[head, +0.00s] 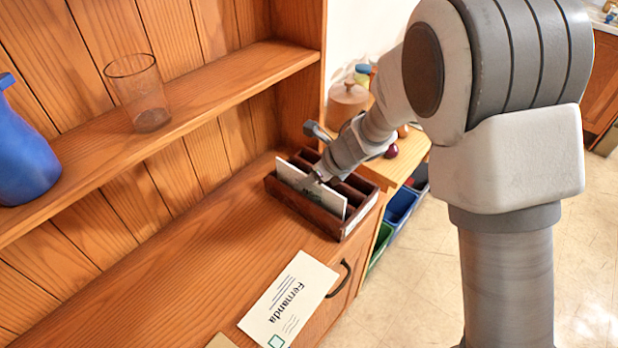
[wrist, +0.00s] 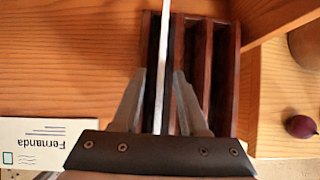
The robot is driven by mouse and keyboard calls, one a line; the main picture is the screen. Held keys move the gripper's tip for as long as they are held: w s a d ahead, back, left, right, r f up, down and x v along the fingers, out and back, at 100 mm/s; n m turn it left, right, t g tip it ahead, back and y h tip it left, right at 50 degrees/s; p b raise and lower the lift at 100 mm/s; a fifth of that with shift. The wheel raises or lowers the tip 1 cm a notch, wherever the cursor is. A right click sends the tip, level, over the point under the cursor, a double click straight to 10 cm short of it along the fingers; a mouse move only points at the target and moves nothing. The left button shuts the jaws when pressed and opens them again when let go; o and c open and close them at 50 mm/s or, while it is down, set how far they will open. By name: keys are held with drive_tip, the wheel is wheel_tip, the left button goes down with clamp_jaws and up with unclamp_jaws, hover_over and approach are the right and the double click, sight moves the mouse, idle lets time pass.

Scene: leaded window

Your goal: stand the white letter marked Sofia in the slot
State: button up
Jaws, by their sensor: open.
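A white letter (head: 310,189) stands on edge in the slot of the dark wooden letter rack (head: 300,209) nearest the left side. Its name is not readable, so I cannot confirm it is Sofia. In the wrist view the letter (wrist: 163,60) shows as a thin white edge, upright in the rack's leftmost slot. My gripper (head: 319,178) is open over the rack. Its fingers (wrist: 160,74) stand on either side of the letter with gaps visible. The rack's other slots (wrist: 205,60), to the right, look empty.
A white letter marked Fernanda (head: 290,300) lies flat on the wooden counter near its front edge. A tan piece (head: 221,342) shows at the bottom edge. A shelf above the counter holds a glass (head: 140,92) and a blue jug (head: 24,150). The counter left of the rack is clear.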

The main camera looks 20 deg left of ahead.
drive_tip(key=p+v, duration=0.3)
drive_tip(key=v, duration=1.4)
drive_tip(key=shift+r+p, duration=0.25)
drive_tip(key=shift+p, duration=0.05)
